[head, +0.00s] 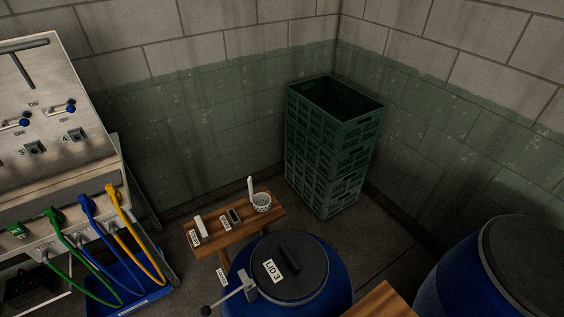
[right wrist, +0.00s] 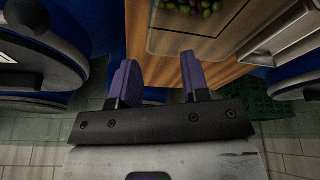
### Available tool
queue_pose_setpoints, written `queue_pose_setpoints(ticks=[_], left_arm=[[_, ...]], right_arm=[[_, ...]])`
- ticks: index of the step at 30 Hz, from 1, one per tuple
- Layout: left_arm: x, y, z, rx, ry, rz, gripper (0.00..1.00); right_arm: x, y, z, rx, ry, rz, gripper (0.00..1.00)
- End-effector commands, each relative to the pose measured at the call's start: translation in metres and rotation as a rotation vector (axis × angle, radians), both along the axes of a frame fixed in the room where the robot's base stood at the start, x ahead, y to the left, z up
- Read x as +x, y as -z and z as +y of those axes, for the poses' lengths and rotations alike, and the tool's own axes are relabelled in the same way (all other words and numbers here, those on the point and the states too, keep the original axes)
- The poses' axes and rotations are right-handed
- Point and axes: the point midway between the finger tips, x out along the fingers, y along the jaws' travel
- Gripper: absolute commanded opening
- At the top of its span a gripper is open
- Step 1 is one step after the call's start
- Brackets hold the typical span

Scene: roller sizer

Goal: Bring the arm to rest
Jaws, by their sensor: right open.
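My right gripper (right wrist: 157,64) is open in the right wrist view, with its two purple-sided fingers apart and nothing between them. Its fingertips point toward a wooden table (right wrist: 222,72); I cannot tell the exact gap. No gripper shows in the head view, and my left gripper is in neither view.
A board holding green fruit (right wrist: 205,7) lies on the table. Blue barrels (right wrist: 82,12) stand nearby. The head view shows the LID 3 barrel lid (head: 308,268), a small wooden bench (head: 262,218), stacked green crates (head: 325,150) and a panel (head: 60,150) with coloured hoses.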

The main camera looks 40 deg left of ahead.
Motion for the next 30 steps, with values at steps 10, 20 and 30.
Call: queue_pose_setpoints(ticks=[10, 20, 30], left_arm=[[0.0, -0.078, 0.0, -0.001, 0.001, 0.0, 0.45], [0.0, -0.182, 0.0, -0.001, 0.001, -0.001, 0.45], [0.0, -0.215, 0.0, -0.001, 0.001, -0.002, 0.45]], right_arm=[[0.0, -0.078, 0.0, 0.0, 0.0, 0.001, 0.43], [0.0, -0.183, 0.002, 0.007, 0.003, -0.002, 0.43], [0.0, -0.215, 0.002, 0.008, 0.005, -0.003, 0.43]])
